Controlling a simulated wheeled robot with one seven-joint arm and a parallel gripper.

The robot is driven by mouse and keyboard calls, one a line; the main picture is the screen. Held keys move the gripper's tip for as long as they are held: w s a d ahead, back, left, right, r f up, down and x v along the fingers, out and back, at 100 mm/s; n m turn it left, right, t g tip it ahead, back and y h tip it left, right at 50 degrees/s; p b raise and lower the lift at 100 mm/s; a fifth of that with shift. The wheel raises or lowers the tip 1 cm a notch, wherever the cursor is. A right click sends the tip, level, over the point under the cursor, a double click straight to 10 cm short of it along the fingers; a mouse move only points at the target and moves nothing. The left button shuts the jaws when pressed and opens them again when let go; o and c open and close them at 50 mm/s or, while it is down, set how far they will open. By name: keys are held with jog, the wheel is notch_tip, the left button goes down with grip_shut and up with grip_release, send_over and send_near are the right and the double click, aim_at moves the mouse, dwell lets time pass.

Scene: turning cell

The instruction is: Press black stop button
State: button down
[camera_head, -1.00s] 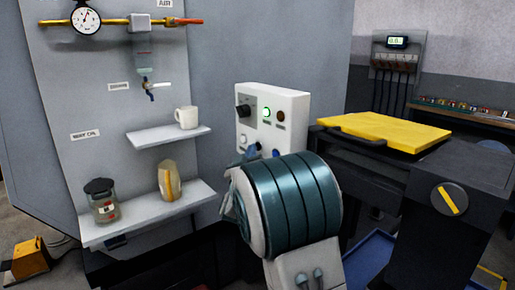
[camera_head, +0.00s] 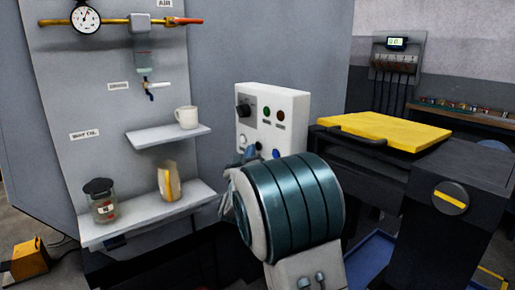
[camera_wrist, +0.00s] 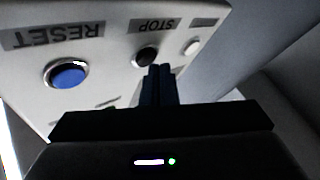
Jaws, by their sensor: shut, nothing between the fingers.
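The white control box (camera_head: 285,100) stands behind my arm in the head view, and its green lamp (camera_head: 266,112) is unlit. The black stop button (camera_wrist: 147,56), under the STOP label, shows in the wrist view between a blue RESET button (camera_wrist: 67,75) and a small white button (camera_wrist: 191,47). My gripper (camera_wrist: 160,70) is shut and empty, with its tips beside the stop button in the picture, overlapping its lower right edge. I cannot tell whether they touch it. In the head view, my arm hides most of the gripper.
A cup (camera_head: 186,117) sits on the upper shelf, left of the box. A jar (camera_head: 101,202) and a packet (camera_head: 169,182) stand on the lower shelf (camera_head: 135,224). A yellow-topped bench (camera_head: 385,130) and a dark cabinet with a round knob (camera_head: 451,201) are at right.

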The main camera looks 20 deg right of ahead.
jog(key=shift+s+a, duration=0.15)
jog(key=shift+a, duration=0.15)
jog(key=shift+s+a, duration=0.3)
jog(key=shift+a, duration=0.5)
jog(key=shift+s+a, duration=0.35)
jog(key=shift+a, duration=0.4)
jog(key=shift+s+a, duration=0.3)
jog(key=shift+a, duration=0.5)
jog(key=s+f+g+y+p, duration=0.2)
jog(key=s+g+y+p, duration=0.2)
jog(key=s, duration=1.4)
jog(key=s+d+f+g+y+p, duration=0.1)
jog(key=s+g+y+p, duration=0.3)
jog(key=s, duration=1.4)
jog(key=f+g+p, duration=0.1)
jog(key=g+p, duration=0.3)
jog(key=g, duration=0.4)
jog(key=shift+s+d+m+g+y+p, duration=0.3)
jog(key=shift+s+m+g+y, duration=0.1)
